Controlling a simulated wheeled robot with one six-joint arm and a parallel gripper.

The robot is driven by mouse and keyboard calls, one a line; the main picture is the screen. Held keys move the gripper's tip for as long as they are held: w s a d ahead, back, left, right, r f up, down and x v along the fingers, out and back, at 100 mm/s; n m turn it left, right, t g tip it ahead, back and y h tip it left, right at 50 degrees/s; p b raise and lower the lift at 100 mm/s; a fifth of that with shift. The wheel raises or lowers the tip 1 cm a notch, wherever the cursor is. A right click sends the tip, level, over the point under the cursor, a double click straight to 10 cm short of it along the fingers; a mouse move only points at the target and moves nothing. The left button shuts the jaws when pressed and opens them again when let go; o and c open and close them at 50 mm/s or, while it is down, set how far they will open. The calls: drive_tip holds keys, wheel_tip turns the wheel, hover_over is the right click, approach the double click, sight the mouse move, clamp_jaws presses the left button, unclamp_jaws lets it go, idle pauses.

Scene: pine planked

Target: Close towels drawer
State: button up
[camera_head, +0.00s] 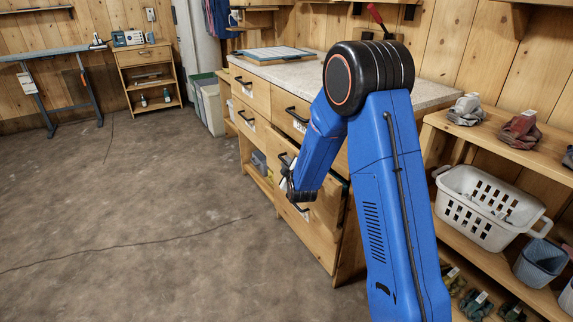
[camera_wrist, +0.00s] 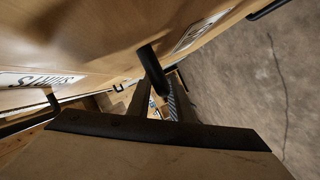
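The wooden drawer cabinet (camera_head: 262,95) stands in the middle of the head view, with dark bar handles and small white labels on its fronts. A lower drawer front (camera_head: 318,228) sits forward of the cabinet, with a dark gap along its top, so this drawer stands out. My gripper (camera_head: 299,193) is down at this front, close to its handle. In the wrist view, dark fingers (camera_wrist: 157,104) reach towards a dark bar (camera_wrist: 153,70) by a wooden front. A label (camera_wrist: 35,79) there is upside down and hard to read. Whether the fingers grip the bar is unclear.
A white laundry basket (camera_head: 490,207) and a grey bin (camera_head: 540,262) are on the shelves at right. A tray (camera_head: 272,53) lies on the countertop. A small cabinet (camera_head: 150,75) and an ironing board (camera_head: 45,54) are at the back left. The floor (camera_head: 130,200) at left is clear.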

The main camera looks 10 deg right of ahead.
clamp_jaws()
drive_tip(key=shift+d, duration=0.1)
drive_tip(key=shift+w+d, duration=0.3)
drive_tip(key=shift+d, duration=0.65)
drive_tip(key=shift+w+d, duration=0.3)
drive_tip(key=shift+d, duration=0.6)
drive_tip(key=shift+o, duration=2)
unclamp_jaws()
drive_tip(key=shift+d, duration=0.2)
drive_tip(key=v, duration=1.7)
drive_tip(key=shift+s, duration=0.2)
